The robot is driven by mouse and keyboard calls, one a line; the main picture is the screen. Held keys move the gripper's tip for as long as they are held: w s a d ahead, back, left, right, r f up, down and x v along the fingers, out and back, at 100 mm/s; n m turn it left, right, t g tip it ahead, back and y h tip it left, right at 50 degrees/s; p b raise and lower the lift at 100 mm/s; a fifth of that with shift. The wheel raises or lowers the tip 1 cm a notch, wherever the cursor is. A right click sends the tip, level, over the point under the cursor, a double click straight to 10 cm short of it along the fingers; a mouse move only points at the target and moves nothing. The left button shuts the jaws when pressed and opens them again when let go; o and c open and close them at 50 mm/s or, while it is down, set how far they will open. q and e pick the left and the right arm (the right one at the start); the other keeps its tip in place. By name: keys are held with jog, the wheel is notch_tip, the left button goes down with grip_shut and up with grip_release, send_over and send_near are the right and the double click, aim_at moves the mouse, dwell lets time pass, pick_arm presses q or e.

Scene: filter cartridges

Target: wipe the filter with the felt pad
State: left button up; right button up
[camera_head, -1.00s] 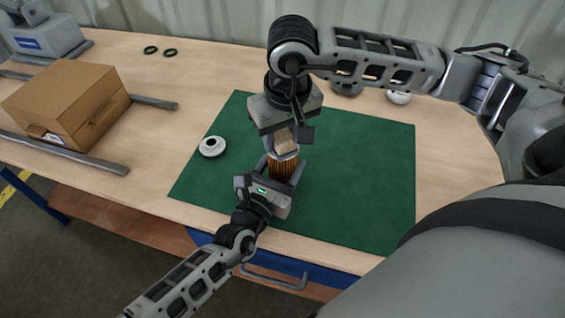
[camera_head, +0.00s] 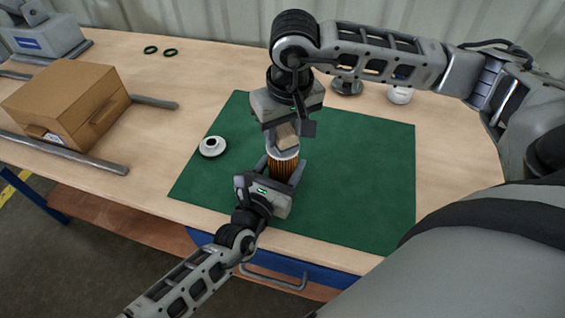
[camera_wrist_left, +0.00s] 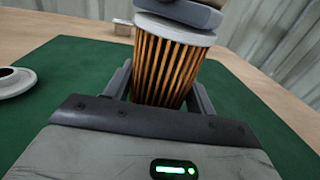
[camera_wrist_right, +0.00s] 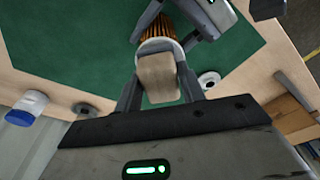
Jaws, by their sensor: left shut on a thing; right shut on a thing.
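The filter (camera_head: 284,166) is an orange-brown pleated cylinder with pale end caps, standing upright over the green mat. My left gripper (camera_head: 270,172) is shut around its sides; the filter also shows between the fingers in the left wrist view (camera_wrist_left: 165,70). My right gripper (camera_head: 285,141) is shut on the beige felt pad (camera_head: 286,132), directly above the filter. In the right wrist view the pad (camera_wrist_right: 158,75) covers part of the filter's pale top rim (camera_wrist_right: 158,45). I cannot tell whether pad and filter touch.
A white ring-shaped part (camera_head: 212,146) lies on the green mat (camera_head: 360,170), left of the filter. A grey round part (camera_head: 347,87) and a white jar (camera_head: 400,93) stand behind. A cardboard box (camera_head: 68,103) is at left. The mat's right side is clear.

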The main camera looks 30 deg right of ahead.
aim_at(278, 150)
jog(key=shift+w+d, duration=0.9)
jog(key=shift+d, duration=0.15)
jog(key=shift+s+a+f, duration=0.2)
jog(key=shift+s+a, duration=1.7)
jog(key=shift+a, duration=0.3)
jog(key=shift+w+d+f, duration=0.15)
jog(key=shift+w+d, duration=0.75)
jog(key=shift+d, duration=0.3)
jog(key=shift+w+d+f, duration=0.15)
jog(key=shift+w+d, duration=0.75)
jog(key=shift+d, duration=0.25)
jog(key=shift+c, duration=0.3)
jog(key=shift+w+a+r, duration=0.1)
jog(key=shift+a+r, duration=0.05)
jog(key=shift+r, duration=4.05)
